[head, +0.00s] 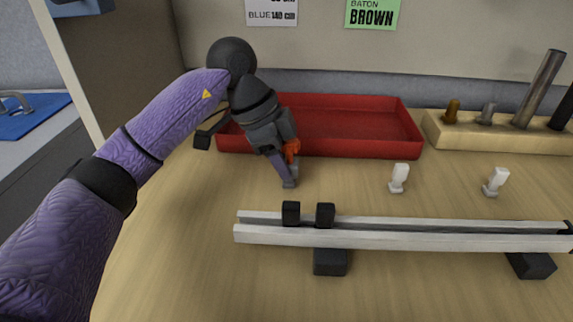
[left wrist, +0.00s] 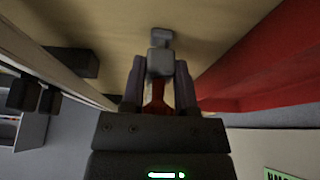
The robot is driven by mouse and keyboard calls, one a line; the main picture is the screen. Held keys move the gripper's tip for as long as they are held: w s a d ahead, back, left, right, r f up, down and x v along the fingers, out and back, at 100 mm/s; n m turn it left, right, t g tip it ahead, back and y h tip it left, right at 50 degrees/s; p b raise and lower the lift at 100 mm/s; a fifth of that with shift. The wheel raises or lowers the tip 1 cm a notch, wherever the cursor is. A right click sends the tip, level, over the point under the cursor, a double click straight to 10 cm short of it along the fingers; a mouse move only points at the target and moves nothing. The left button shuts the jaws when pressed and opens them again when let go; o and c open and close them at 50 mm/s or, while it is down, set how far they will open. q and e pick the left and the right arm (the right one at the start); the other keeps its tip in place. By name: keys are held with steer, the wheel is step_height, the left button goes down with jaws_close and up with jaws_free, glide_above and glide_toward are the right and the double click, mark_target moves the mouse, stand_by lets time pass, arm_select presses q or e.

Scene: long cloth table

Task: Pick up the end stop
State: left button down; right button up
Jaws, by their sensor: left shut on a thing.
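My left gripper (head: 287,172) is shut on a small grey piece, the end stop (head: 291,180), just in front of the red tray. In the left wrist view the end stop (left wrist: 160,60) sits between the two fingertips of the left gripper (left wrist: 160,75), with its blocky ends sticking out past them. The fingers hide part of it, and I cannot tell whether it touches the table. My right gripper is not in view.
A red tray (head: 412,140) lies behind the gripper. A pale rail (head: 430,240) with two black blocks (head: 291,212) rests on dark supports (head: 330,262) in front. Two small white pieces (head: 399,178) (head: 495,182) stand at right. A wooden holder (head: 455,137) stands back right.

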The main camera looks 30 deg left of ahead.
arm_select(q)
steer(key=shift+r+p, duration=0.3)
steer(key=shift+r, duration=0.1)
steer(key=shift+r+p, duration=0.55)
steer(key=shift+r, duration=0.05)
steer(key=s, duration=0.1)
steer(key=s+d+p, duration=0.1)
steer(key=s, duration=0.2)
steer(key=shift+d+f, duration=0.1)
steer(key=shift+d, duration=0.3)
step_height(320, 180, up, 13)
steer(key=p, duration=0.6)
steer(key=shift+w, duration=0.2)
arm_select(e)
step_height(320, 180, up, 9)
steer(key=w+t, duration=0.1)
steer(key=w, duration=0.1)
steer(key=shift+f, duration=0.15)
